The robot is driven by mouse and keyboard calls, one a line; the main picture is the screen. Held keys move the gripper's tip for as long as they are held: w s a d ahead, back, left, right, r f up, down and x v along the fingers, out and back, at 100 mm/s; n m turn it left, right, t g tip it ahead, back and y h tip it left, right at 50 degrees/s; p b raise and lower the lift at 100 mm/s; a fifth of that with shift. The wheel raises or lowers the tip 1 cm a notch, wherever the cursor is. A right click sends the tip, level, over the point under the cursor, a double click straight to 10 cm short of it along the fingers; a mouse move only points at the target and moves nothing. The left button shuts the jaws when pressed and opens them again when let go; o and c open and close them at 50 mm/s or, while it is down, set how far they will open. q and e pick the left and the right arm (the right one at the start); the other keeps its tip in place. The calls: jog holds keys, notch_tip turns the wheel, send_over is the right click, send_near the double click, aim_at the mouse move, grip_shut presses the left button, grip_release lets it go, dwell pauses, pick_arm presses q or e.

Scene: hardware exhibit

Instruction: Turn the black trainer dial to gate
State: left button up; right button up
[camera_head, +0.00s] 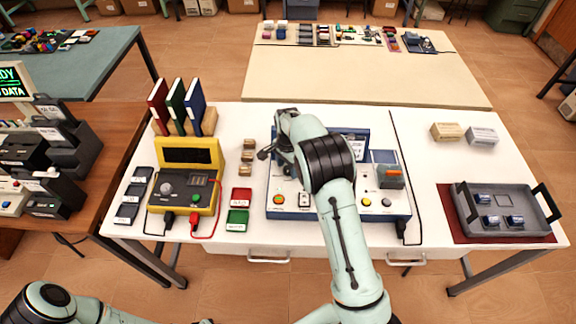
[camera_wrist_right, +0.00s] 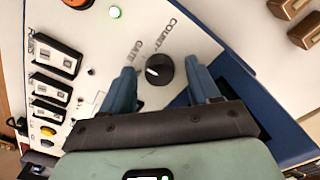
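The trainer (camera_head: 385,214) is a blue-edged white panel on the white table in the head view. In the right wrist view its black dial (camera_wrist_right: 159,70) is round with a short white mark. The mark is on its left side, on the side of the printed GATE label (camera_wrist_right: 136,49); the COUNT label (camera_wrist_right: 165,35) is above the dial. My right gripper (camera_wrist_right: 161,72) is open, with one blue finger on each side of the dial and visible gaps between. In the head view the right gripper (camera_head: 266,152) is over the trainer's left part, and my arm hides the dial. My left gripper is out of view.
The panel also carries switches (camera_wrist_right: 60,55), a lit green lamp (camera_wrist_right: 115,12) and a yellow button (camera_wrist_right: 47,131). Small wooden blocks (camera_head: 247,156) stand left of the trainer. A yellow meter (camera_head: 185,190) is farther left; a grey tray (camera_head: 505,197) is at right.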

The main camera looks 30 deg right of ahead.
aim_at(288, 168)
jog(key=shift+r, duration=0.1)
notch_tip(288, 168, up, 13)
jog(key=shift+p, duration=0.35)
dwell(0.6)
